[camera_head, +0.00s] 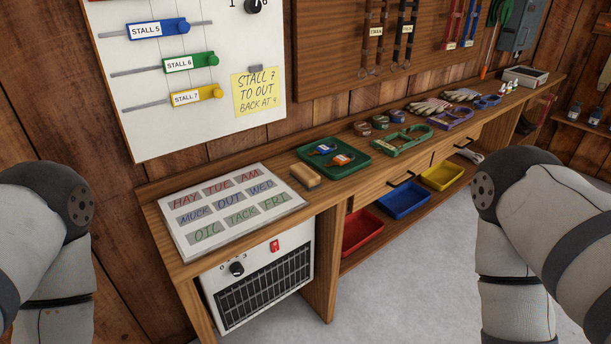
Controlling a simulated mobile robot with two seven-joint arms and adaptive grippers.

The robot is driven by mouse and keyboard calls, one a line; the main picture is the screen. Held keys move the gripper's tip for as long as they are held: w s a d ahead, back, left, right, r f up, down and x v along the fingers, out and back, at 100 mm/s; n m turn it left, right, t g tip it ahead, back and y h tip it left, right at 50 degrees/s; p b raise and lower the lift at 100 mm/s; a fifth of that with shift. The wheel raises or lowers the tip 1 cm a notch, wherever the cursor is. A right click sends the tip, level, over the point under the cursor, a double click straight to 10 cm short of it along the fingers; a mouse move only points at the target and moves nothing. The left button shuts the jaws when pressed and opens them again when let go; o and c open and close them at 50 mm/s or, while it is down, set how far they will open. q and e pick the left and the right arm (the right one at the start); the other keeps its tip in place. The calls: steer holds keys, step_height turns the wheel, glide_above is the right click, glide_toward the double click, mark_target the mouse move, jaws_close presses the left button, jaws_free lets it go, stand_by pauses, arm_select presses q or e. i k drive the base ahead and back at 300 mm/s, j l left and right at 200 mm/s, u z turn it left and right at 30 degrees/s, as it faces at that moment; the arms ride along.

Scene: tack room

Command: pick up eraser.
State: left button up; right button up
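The eraser (305,175) looks like a small tan block with a dark lower layer. It lies on the wooden counter between the white lettered board and the green tray. Nothing touches it from above. Parts of my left arm show at the left edge and of my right arm at the right edge. Neither of my grippers shows in the head view, so their state is hidden.
A heater (240,284) stands under the counter (326,196). Red (356,244), blue (387,209) and yellow (427,184) bins sit below. Floor in front is clear.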

mark_target(311, 181)
steer(key=i+l+u, duration=0.1)
steer(key=l, duration=0.2)
steer(key=i+l+u, duration=0.2)
steer(key=i+l, duration=0.15)
steer(key=l, duration=0.25)
steer(key=i+l+u, duration=0.1)
steer(key=l, duration=0.25)
steer(key=i+l+u, duration=0.1)
steer(key=l, duration=0.2)
steer(key=i, duration=0.05)
